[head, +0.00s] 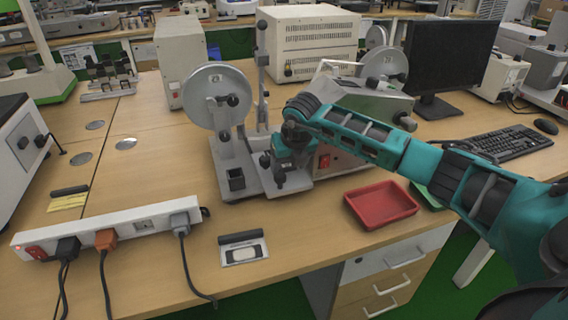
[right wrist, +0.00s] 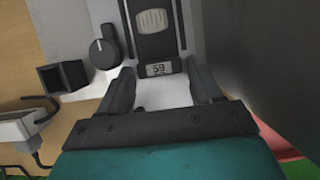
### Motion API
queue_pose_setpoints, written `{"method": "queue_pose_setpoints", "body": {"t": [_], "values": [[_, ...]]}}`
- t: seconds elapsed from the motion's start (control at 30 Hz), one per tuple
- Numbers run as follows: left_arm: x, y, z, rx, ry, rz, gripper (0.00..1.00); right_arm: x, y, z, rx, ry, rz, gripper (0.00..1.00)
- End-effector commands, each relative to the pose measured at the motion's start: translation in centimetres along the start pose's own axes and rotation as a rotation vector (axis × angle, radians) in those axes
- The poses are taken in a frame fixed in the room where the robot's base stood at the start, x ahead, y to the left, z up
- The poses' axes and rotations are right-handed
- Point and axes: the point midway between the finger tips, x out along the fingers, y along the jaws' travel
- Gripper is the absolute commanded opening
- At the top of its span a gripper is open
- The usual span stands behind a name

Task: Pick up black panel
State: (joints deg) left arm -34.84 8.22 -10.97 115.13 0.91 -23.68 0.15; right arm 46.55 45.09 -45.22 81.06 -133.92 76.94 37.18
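In the right wrist view, a black panel-like plate (right wrist: 137,42) with a ribbed grey metal piece on it lies on the light grey machine base, just beyond my fingertips. A small display reading about 59 sits below it. I cannot tell for certain that this plate is the task's black panel. My right gripper (right wrist: 162,78) is open, its fingers apart with nothing held between them. In the head view my right gripper (head: 277,174) points down over the front of the machine (head: 232,178) and hides part of it. My left gripper is not in view.
A small black open box (right wrist: 63,77) and a black knob (right wrist: 103,52) are left of the fingers. A red tray (head: 381,205) is right of the machine. A power strip (head: 105,229) with plugs lies left. A monitor (head: 448,55) and keyboard (head: 497,143) stand right.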

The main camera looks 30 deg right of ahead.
Motion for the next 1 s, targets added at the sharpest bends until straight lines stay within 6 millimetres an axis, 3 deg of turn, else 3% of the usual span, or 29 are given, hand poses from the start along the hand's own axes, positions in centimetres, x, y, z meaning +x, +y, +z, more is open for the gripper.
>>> {"method": "queue_pose_setpoints", "body": {"t": [0.07, 0.4, 0.77, 1.0], "values": [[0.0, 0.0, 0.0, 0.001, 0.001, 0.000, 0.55, 0.0, 0.0, 0.0, 0.000, 0.000, 0.000, 0.56], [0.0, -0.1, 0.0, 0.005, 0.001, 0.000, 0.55, -0.1, 0.0, 0.0, 0.000, 0.000, 0.000, 0.24], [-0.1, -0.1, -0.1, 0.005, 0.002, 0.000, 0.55, -0.6, 0.0, 0.3, 0.001, -0.002, 0.000, 0.23], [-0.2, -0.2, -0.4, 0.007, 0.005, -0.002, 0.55, -3.5, 0.0, 1.5, 0.001, -0.005, 0.001, 0.23]]}}
